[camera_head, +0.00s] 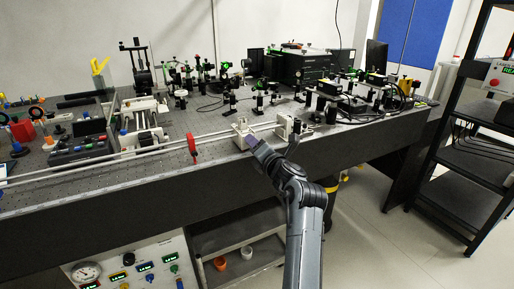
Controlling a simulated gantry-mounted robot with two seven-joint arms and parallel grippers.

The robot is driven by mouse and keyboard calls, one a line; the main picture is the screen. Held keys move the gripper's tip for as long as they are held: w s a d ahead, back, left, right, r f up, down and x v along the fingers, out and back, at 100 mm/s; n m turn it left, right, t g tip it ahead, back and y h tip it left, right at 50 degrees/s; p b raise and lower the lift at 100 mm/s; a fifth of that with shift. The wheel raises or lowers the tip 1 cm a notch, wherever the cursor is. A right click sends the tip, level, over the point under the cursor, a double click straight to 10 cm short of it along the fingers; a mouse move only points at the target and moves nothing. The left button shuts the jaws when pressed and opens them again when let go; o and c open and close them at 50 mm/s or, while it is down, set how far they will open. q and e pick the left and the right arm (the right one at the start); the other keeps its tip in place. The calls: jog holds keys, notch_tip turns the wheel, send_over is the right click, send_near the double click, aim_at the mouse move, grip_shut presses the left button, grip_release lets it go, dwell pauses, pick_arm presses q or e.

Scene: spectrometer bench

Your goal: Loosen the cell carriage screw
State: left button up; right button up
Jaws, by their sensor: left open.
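Two pale carriage blocks sit on the long twin rails (150,151) along the bench's front edge. The left block (241,128) is beside my left gripper (252,144); the right block (289,127) stands a little farther along. I cannot tell which is the cell carriage, and its screw is too small to make out. My left arm reaches up from the bottom, with the open gripper at the bench's front edge, close to the left block. I cannot tell whether it touches the block. My right gripper is out of view.
Several optics mounts and a black instrument box (305,67) fill the bench behind. A control panel (130,266) is below the bench at left, and a black shelf rack (470,150) stands at right.

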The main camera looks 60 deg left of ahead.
pick_arm(q)
jog(key=s+d+b, duration=0.1)
jog(key=d+b, duration=0.3)
jog(key=d, duration=0.6)
jog(key=shift+d, duration=0.4)
